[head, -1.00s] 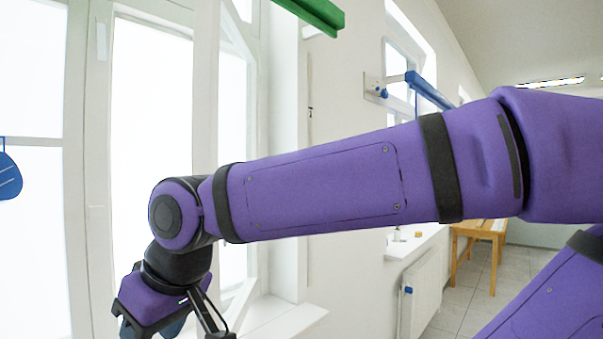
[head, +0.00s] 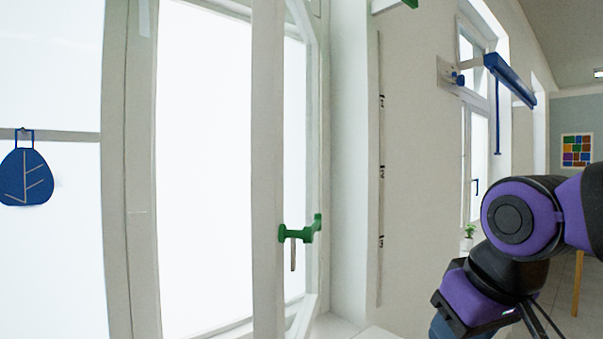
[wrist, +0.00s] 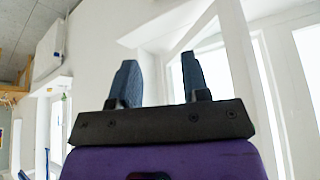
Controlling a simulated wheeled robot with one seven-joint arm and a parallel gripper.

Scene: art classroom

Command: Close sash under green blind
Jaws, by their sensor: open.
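The white window sash (head: 266,130) stands swung open, its edge toward me, left of centre in the head view. A green handle (head: 300,231) sits on its edge. A piece of the green blind (head: 390,4) shows at the top, cut off by the picture edge. My gripper is at the lower right of the head view, right of the sash and apart from it, with its tips largely cut off. In the wrist view my gripper (wrist: 160,82) is open and empty, its two dark blue fingers apart, with white window framing behind them.
A blue leaf-marked ornament (head: 25,176) hangs at the left window. A blue blind (head: 510,80) on a wall bracket is farther right. White wall (head: 410,200) stands between the windows. A small plant (head: 469,230) and a colourful picture (head: 577,150) are farther back.

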